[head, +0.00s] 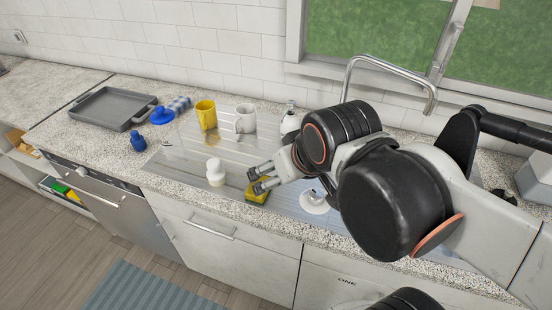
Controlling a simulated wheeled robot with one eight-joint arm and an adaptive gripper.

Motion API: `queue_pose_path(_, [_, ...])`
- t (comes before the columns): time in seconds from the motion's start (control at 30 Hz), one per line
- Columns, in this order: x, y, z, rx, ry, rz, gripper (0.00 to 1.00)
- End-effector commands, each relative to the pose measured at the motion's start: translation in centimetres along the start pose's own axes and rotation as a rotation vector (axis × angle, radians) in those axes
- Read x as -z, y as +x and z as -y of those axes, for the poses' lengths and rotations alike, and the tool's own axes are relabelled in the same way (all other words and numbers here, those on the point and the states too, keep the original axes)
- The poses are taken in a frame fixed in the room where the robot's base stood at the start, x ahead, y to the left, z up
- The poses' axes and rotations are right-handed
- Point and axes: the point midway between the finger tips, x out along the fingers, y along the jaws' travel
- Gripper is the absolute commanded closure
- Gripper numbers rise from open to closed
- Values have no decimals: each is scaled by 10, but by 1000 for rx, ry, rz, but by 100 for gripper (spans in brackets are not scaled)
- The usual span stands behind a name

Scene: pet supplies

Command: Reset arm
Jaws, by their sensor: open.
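My arm reaches in from the right in the head view, over the counter and sink area. My gripper (257,180) is open, with its two fingers pointing left. A yellow and dark sponge-like block (257,194) sits on the metal drainboard just below and beside the fingertips. I cannot tell whether the fingers touch it. The arm hides part of the sink area behind it.
A white bottle-like item (215,172) stands left of my gripper. A yellow mug (206,113), a white mug (245,118) and a white bottle (290,120) stand behind. A grey tray (112,107) and a blue item (138,141) lie left. A tall faucet (390,68) rises at the back.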

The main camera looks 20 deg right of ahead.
Motion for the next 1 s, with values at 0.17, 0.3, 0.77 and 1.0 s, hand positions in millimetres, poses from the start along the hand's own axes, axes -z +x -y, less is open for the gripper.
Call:
queue_pose_path(0.17, [-4, -3, 0, 0, 31, -24, 6])
queue_pose_path(0.3, [-4, -3, 0, 0, 33, -26, 6])
queue_pose_path(0.77, [-15, 13, 0, 0, 31, -24, 6])
queue_pose_path(1.0, [-14, 12, 0, 0, 31, -24, 6])
